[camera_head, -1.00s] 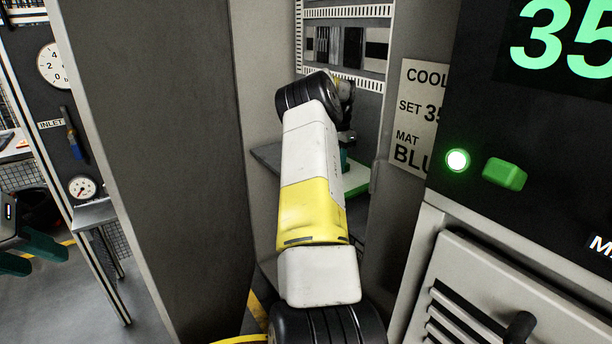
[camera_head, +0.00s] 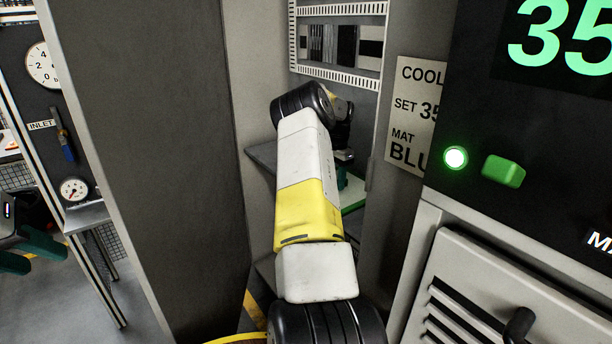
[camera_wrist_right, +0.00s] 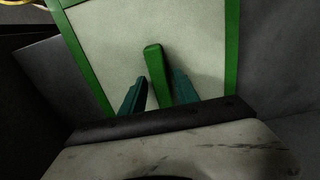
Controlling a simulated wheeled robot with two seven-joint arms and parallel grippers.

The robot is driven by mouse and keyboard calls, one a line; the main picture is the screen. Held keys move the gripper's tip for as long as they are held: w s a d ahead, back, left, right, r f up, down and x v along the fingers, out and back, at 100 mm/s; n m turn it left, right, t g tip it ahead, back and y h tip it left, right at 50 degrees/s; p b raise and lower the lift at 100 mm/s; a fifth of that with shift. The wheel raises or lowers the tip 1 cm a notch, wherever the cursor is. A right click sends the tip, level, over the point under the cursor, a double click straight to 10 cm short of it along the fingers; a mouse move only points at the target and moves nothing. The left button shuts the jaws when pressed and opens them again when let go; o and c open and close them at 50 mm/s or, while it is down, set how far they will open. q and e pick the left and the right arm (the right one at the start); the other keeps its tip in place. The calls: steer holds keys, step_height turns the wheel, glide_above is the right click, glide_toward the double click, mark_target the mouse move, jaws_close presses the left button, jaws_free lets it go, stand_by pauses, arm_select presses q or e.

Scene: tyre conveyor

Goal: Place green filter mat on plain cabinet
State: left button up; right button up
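The green filter mat (camera_wrist_right: 108,52), a pale panel in a bright green frame, fills the upper middle of the right wrist view, with its upright green handle (camera_wrist_right: 157,62) in front. My right gripper (camera_wrist_right: 160,88) has its teal fingers close against both sides of the handle and looks shut on it. In the head view my right arm reaches into a grey recess and hides most of the mat; only a strip (camera_head: 353,193) shows. My left gripper (camera_head: 28,254) is at the left edge, fingers apart and empty. I cannot tell which cabinet is the plain one.
A grey shelf (camera_head: 262,155) shows left of my right arm. A tall dark panel (camera_head: 150,150) stands to the left. At right are a sign (camera_head: 412,112), a display (camera_head: 560,60) reading 35, a lit lamp (camera_head: 455,158) and a green button (camera_head: 503,171).

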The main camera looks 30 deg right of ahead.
steer(key=shift+r, duration=0.1)
step_height(320, 180, up, 12)
stand_by(0.7)
steer(key=shift+r, duration=0.1)
